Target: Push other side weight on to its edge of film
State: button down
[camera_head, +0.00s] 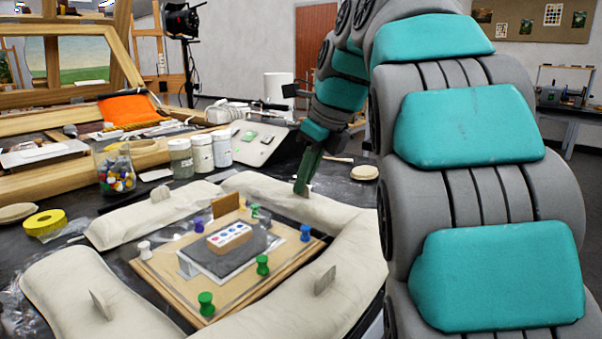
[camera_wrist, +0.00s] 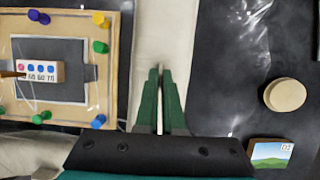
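Long cream bag-like weights lie around a wooden board (camera_head: 172,273). One is at the back left (camera_head: 125,222), one at the front left (camera_head: 75,290), one along the right (camera_head: 352,262) and one at the back right (camera_head: 260,185). Upright tabs show on several. Clear film (camera_head: 285,262) lies over the board and shows as glossy wrinkles in the wrist view (camera_wrist: 72,22). My gripper (camera_head: 302,188) is down at the back-right weight. In the wrist view its green fingers (camera_wrist: 160,75) stand close together over the cream weight (camera_wrist: 163,30), with a thin pale tab between them.
Colored pushpins (camera_head: 262,265) stand around a grey panel (camera_head: 225,262) bearing a small dotted block (camera_head: 229,237). Yellow tape (camera_head: 45,222), a jar of pins (camera_head: 116,172) and white-lidded jars (camera_head: 202,153) stand left and behind.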

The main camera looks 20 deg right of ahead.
jog(key=shift+f, duration=0.2)
jog(key=c, duration=1)
grip_release()
jog(key=shift+o, duration=0.2)
jog(key=shift+r, duration=0.15)
